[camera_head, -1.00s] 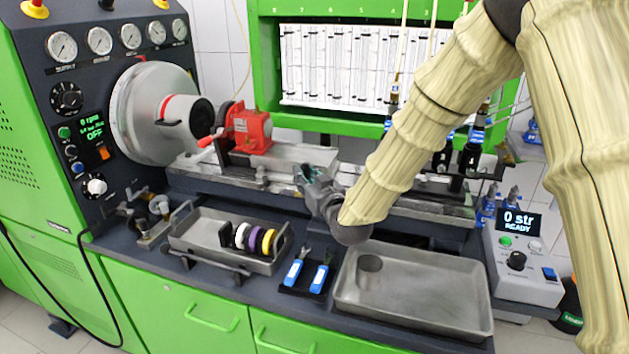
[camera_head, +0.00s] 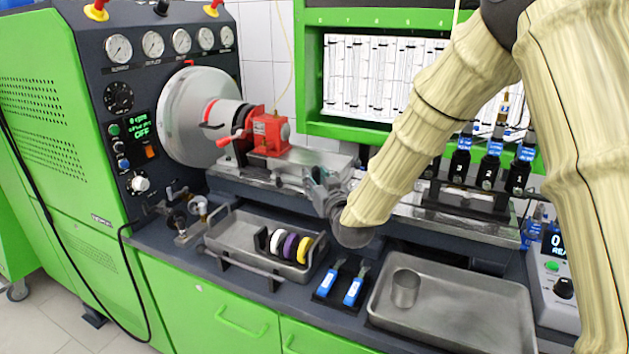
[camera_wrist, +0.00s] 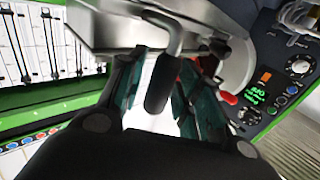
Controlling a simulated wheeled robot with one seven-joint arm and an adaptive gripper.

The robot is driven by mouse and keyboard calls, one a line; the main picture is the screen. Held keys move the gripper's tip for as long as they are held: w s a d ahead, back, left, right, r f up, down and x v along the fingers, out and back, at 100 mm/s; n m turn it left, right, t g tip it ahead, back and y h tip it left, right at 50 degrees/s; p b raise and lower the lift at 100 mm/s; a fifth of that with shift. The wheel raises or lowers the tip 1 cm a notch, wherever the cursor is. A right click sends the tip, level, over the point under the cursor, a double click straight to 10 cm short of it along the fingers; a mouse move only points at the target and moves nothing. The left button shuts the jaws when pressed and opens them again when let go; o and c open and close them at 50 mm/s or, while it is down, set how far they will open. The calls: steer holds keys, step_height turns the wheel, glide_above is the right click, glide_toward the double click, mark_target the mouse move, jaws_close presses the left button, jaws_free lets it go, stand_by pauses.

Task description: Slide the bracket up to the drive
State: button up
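The bracket (camera_head: 312,158) is a grey metal plate on the bench rail, with a red pump (camera_head: 268,135) mounted at its left end. The drive (camera_head: 190,112) is the large round silver housing at left, with a red-banded coupling (camera_head: 222,116) facing the pump. The pump stands right up against the coupling; from here I cannot tell whether they touch. My gripper (camera_head: 322,188) is at the bracket's right end. In the wrist view, my gripper's fingers (camera_wrist: 160,75) close around a black handle (camera_wrist: 157,88) on a bent rod, below a metal plate (camera_wrist: 110,22).
Several blue-labelled injectors (camera_head: 490,160) stand at right.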

stand_by(0.3)
steer(key=v, duration=1.2)
steer(key=shift+a, duration=0.1)
